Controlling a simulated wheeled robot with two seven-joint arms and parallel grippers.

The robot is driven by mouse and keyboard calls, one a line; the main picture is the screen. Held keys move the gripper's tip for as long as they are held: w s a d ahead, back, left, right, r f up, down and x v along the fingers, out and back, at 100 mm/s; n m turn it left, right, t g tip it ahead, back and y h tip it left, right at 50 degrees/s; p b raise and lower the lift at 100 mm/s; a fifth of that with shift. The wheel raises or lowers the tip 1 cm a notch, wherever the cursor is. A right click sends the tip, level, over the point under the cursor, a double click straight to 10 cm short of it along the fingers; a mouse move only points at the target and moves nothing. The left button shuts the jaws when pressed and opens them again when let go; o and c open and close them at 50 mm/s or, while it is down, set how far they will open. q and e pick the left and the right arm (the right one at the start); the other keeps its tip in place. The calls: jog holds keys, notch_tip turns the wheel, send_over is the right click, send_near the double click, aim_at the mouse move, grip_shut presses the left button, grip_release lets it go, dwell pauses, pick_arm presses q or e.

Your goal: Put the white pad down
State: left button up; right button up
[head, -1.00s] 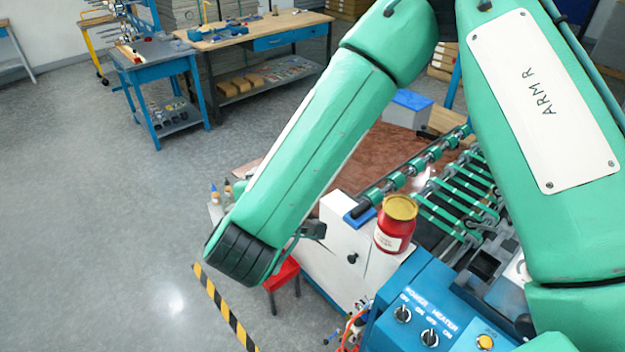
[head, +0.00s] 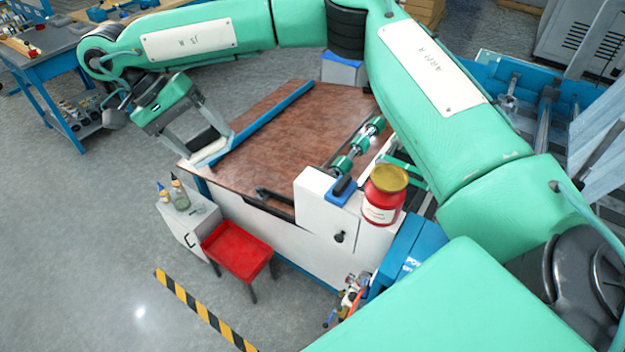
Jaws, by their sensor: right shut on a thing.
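My right arm reaches across the top of the view, and its gripper (head: 212,146) points down at the left edge of the brown tabletop. It is shut on the white pad (head: 209,152), a small pale piece at the fingertips. The pad is close to the near-left corner of the tabletop, beside the end of a blue bar. I cannot tell whether the pad touches the surface. The fingers hide part of it. My left gripper is out of view.
The brown tabletop (head: 275,125) is mostly clear, with a blue bar (head: 265,122) along its left side. A red jar (head: 385,195) stands by the green rollers (head: 358,147). A red stool (head: 237,250) and a white cabinet with bottles (head: 188,218) stand on the floor in front.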

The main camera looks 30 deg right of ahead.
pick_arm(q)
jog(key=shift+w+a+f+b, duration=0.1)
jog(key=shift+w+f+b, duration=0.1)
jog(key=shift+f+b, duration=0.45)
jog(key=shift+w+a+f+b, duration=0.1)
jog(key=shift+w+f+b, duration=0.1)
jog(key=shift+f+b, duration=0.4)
pick_arm(e)
jog(key=d+f+m+t+y, duration=0.1)
jog(key=d+m+t+y, duration=0.1)
jog(key=d+m, duration=1)
jog(key=w+d+f+m+t+y, duration=0.1)
jog(key=d+m+t+y, duration=0.1)
jog(key=d+m, duration=1)
jog(key=shift+d+f+y, duration=0.4)
jog(key=shift+d+y, duration=0.1)
jog(key=shift+d, duration=0.15)
